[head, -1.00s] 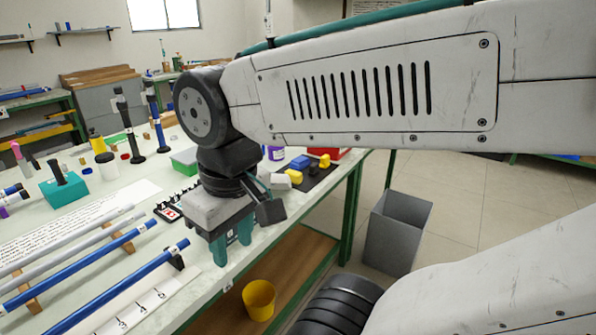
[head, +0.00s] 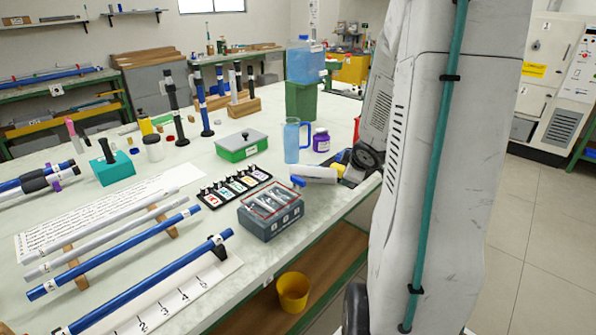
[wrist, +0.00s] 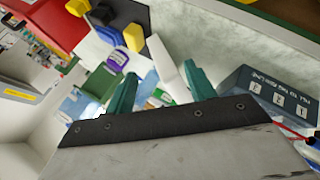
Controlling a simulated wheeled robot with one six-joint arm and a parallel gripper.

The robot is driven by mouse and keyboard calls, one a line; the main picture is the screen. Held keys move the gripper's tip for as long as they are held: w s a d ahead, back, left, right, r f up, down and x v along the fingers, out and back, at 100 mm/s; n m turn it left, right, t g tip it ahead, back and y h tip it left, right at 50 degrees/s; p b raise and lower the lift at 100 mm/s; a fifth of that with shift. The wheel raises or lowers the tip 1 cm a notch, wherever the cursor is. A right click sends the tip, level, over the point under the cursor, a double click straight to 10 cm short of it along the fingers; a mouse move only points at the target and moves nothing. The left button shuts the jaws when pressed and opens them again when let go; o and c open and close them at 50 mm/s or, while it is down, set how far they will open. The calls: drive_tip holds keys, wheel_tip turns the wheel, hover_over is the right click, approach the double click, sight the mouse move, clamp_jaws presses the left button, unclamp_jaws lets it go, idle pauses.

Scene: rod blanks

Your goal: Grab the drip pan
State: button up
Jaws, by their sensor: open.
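I cannot pick out a drip pan with certainty in either view. A yellow round tub (head: 293,292) stands on the lower wooden shelf under the bench, in the head view. My gripper (wrist: 160,88) shows in the wrist view with its teal fingers apart and nothing held between them. A white object (wrist: 166,68) appears beyond the fingers; its distance from them is unclear. In the head view my arm covers the right end of the bench, and I cannot make out my gripper there.
A grey numbered box (head: 271,215), a green box (head: 241,146), a blue jug (head: 292,140) and a purple jar (head: 321,141) stand on the bench. Blue and grey rods lie at the left. A red box (wrist: 45,28) shows in the wrist view. Open floor (head: 535,240) lies right.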

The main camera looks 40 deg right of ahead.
sight(324, 172)
drive_tip(key=w+n+t+y, duration=0.1)
drive_tip(key=n, duration=0.1)
drive_tip(key=w+a+n+t+y, duration=0.1)
drive_tip(key=n+t, duration=0.1)
drive_tip(key=w+n+t+y, duration=0.1)
drive_tip(key=n+t+y, duration=0.1)
drive_tip(key=shift+a+f, duration=0.3)
drive_tip(key=shift+f, duration=0.05)
drive_tip(key=shift+w+a, duration=0.1)
drive_tip(key=shift+w, duration=0.2)
drive_tip(key=x, duration=0.5)
drive_tip(key=a+x, duration=0.1)
drive_tip(key=x, duration=0.1)
drive_tip(key=shift+w+a+f, duration=0.1)
drive_tip(key=shift+w+f, duration=0.05)
drive_tip(key=c, duration=1.2)
